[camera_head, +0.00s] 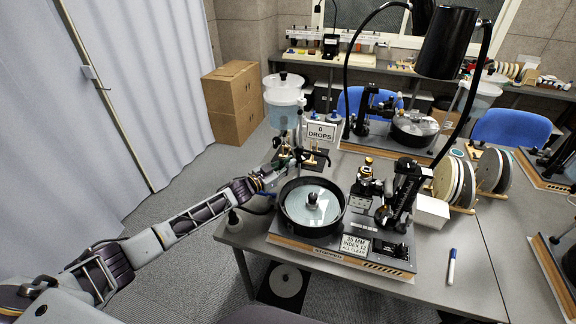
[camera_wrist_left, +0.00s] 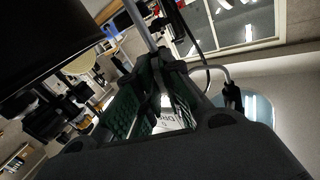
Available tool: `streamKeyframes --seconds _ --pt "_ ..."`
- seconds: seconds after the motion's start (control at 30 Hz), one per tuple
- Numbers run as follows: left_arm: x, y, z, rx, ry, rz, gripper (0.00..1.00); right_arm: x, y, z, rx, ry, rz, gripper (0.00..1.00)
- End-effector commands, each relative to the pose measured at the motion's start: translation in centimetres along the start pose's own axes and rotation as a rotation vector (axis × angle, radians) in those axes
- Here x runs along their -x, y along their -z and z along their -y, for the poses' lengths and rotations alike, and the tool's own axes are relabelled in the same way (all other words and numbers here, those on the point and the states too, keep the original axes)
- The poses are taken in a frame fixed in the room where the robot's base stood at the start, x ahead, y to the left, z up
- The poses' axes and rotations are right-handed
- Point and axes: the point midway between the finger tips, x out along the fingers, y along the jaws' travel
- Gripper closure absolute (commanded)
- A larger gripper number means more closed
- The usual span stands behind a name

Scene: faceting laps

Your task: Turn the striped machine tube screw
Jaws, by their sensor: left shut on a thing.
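The striped machine (camera_head: 385,266) stands on the near table, with a striped front edge and a round black pan (camera_head: 290,226) holding a pale disc. A translucent water tank (camera_head: 283,112) stands behind the pan, beside a sign reading "0 DROPS" (camera_head: 321,133). My left gripper (camera_head: 290,158) is below the tank, behind the pan, shut at the tube fittings. In the left wrist view its green-padded fingers (camera_wrist_left: 152,105) close around a small part by a pale tube (camera_wrist_left: 139,22). That part, seemingly the tube screw, is mostly hidden by the fingers. My right gripper is out of view.
A black lamp (camera_head: 446,42) on a bent arm hangs over the table. A white box (camera_head: 432,212), disc rack (camera_head: 454,182) and marker (camera_head: 452,266) are on the right.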

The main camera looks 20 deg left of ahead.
Motion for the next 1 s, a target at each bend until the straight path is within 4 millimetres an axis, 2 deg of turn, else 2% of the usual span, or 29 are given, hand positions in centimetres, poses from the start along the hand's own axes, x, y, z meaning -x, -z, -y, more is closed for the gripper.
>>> streamKeyframes --seconds 0.3,0.6,0.83,0.87,1.0 --pt "0.1 -0.2 -0.1 -0.157 0.000 0.002 1.00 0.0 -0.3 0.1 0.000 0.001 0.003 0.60" --pt "0.1 -0.2 -0.1 -0.191 0.000 0.003 1.00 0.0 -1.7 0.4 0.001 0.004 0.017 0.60" --pt "0.1 -0.2 -0.1 -0.191 -0.001 0.003 1.00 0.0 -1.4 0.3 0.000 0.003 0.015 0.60" --pt "0.1 -0.2 -0.1 -0.191 -0.001 0.003 0.88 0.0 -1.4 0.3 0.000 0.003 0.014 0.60" --pt "0.0 -0.1 -0.1 -0.190 -0.001 0.002 0.70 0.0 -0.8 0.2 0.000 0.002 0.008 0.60"
